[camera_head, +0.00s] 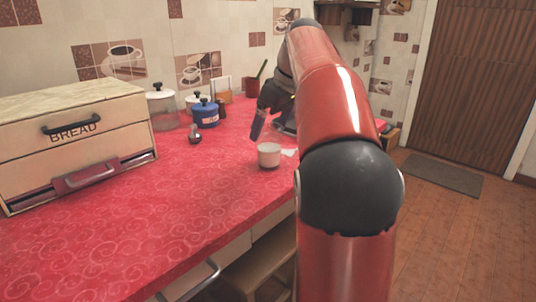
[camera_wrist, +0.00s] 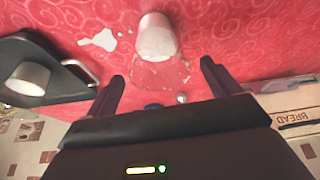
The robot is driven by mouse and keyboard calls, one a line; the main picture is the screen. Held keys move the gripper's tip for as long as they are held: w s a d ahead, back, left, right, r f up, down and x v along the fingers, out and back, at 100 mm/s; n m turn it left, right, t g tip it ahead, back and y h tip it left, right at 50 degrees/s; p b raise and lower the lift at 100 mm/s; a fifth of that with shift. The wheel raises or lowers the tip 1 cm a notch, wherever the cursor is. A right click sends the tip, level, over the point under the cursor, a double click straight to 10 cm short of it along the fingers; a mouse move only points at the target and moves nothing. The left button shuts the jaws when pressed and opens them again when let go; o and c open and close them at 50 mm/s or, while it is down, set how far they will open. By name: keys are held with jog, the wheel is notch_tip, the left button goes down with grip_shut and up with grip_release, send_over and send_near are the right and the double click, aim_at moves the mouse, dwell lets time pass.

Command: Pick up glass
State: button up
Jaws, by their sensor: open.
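A small whitish glass (camera_head: 269,155) stands on the red counter in the head view. In the wrist view the white part of the glass (camera_wrist: 156,38) lies just past the fingertips, with a clear, see-through shape at its near end. I cannot tell whether that clear shape is its upper part or a separate thing. My gripper (camera_wrist: 162,71) is open and empty, its two fingers apart on either side of the clear shape. In the head view my gripper (camera_head: 257,126) points down just behind and left of the glass.
A white patch (camera_wrist: 98,40) lies beside the glass. A dark tray (camera_wrist: 62,72) bears a white cup (camera_wrist: 28,80). A bread box (camera_head: 75,145), lidded jars (camera_head: 163,108), a blue pot (camera_head: 205,114) and a small shaker (camera_head: 195,134) stand on the counter.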

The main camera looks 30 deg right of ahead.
jog(key=shift+x, duration=0.95)
jog(key=shift+r, duration=0.1)
jog(key=c, duration=1.7)
jog(key=shift+o, duration=0.2)
jog(key=shift+r, duration=0.1)
